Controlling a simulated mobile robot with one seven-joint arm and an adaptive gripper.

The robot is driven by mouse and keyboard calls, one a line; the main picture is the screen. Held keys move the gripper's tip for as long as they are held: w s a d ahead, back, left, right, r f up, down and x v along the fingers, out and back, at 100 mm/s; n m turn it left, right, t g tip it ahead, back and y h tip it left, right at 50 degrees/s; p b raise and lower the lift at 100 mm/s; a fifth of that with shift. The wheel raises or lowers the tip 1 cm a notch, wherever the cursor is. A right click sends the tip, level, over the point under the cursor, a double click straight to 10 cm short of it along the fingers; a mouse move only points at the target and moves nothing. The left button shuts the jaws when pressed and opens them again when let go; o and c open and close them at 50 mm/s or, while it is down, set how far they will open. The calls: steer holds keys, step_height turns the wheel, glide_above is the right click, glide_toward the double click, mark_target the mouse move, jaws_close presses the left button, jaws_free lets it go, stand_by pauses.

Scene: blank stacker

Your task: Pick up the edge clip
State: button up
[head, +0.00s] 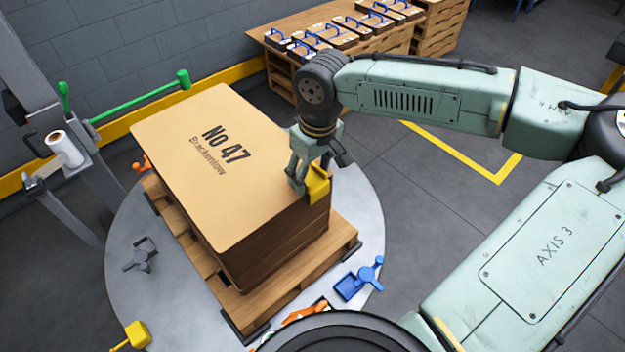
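A yellow clip-like piece (319,188) sits at the right corner of the top of a stack of brown sheets (185,155). It looks like the edge clip, but I cannot be sure. My gripper (304,178) points down right at this piece, with one finger beside its left side. The finger tips overlap the piece in the head view, so I cannot tell whether they grip it or only stand against it. The stack's top sheet is printed "No 47" and lies flat. The stack rests on a wooden pallet (330,250).
The pallet stands on a round grey plate (365,215). Around it lie a blue tool (358,281), a yellow tool (132,336) and a grey knob-like part (141,255). A green bar (140,100) and white roll (64,149) are at left. A wooden bench (285,62) holds blue-handled boxes behind.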

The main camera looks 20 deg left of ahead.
steer(key=c, duration=0.7)
steer(key=shift+r, duration=0.1)
